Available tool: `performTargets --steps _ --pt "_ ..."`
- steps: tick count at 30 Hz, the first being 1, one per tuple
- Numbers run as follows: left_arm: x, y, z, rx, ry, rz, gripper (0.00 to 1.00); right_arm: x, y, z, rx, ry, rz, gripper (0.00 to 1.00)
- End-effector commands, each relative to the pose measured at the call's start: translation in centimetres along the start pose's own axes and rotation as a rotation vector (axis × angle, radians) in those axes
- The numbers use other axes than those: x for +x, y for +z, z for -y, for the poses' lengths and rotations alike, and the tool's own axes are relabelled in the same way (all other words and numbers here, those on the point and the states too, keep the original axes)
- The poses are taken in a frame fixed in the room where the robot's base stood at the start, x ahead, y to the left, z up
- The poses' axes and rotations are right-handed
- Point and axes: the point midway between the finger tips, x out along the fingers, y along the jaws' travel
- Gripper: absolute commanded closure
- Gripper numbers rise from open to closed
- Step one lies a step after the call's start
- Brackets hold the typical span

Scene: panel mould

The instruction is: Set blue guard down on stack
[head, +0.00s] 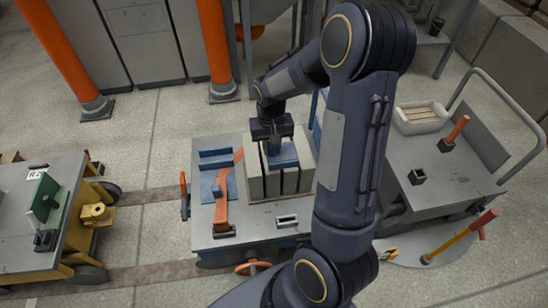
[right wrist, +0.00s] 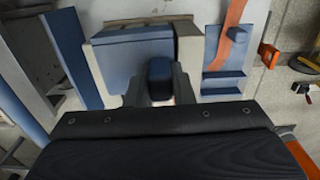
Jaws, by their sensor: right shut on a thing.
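The blue guard (head: 284,156) is at the top of the stack of upright pale panels (head: 268,185) on the middle cart in the head view. My right gripper (head: 275,146) is shut on the guard, reaching down from above. In the right wrist view the guard (right wrist: 132,52) shows beyond the gripper (right wrist: 160,88), with a blue knob-like part between the fingers. The guard looks level over the panels; I cannot tell whether it rests fully on them. My left gripper is not in view.
The middle cart (head: 260,222) also holds a blue fixture (head: 215,160) and an orange lever (head: 222,205) left of the stack. A yellow-based cart (head: 30,255) stands at left. A grey cart (head: 450,185) with a white tray (head: 421,117) stands at right.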

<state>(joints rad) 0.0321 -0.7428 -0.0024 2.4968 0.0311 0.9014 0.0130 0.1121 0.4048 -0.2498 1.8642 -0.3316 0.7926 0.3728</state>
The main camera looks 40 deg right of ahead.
Motion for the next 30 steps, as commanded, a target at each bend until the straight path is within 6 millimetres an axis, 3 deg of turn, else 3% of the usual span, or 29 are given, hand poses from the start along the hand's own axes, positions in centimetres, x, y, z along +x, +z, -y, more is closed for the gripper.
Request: performTargets --steps 8,30 --pt "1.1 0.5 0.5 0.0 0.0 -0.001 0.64 0.6 0.0 -0.6 0.019 -0.002 0.002 1.0" --pt "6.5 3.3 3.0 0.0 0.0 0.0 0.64 8.4 0.0 -0.6 0.017 -0.002 0.001 1.0"
